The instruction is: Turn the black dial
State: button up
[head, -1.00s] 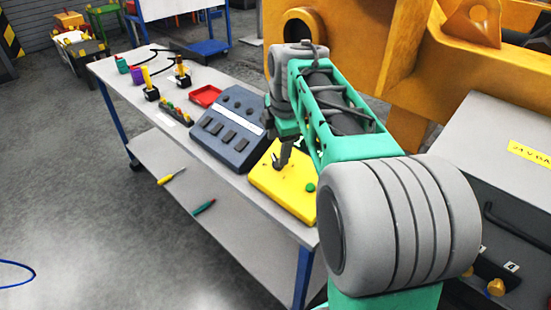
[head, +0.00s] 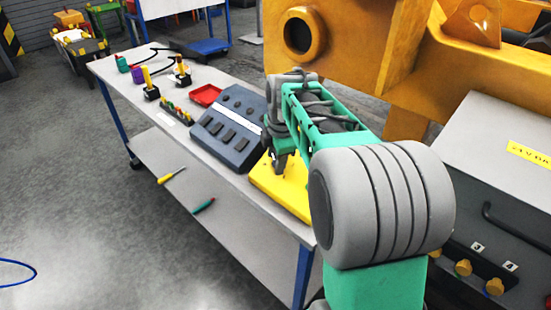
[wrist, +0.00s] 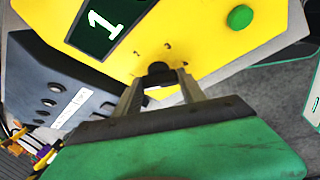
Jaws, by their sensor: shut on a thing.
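The black dial (wrist: 157,70) stands on the yellow panel box (wrist: 215,50). In the wrist view my gripper (wrist: 158,79) has a finger on each side of it and is shut on it. In the head view my gripper (head: 280,163) is over the yellow panel box (head: 283,192) on the workbench. There I cannot make out the dial, and my arm covers the box's right part.
The box carries a green button (wrist: 240,16) and a dark display (wrist: 108,24) reading 1. A dark grey console (head: 229,130) stands beside it on the workbench (head: 117,75). A red tray (head: 206,95) lies behind. A large orange casting (head: 350,45) stands at the right.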

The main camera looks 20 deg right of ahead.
jog(key=c, duration=0.7)
jog(key=shift+f+m+b, duration=0.15)
jog(key=shift+m+b, duration=0.15)
jog(key=shift+b, duration=0.15)
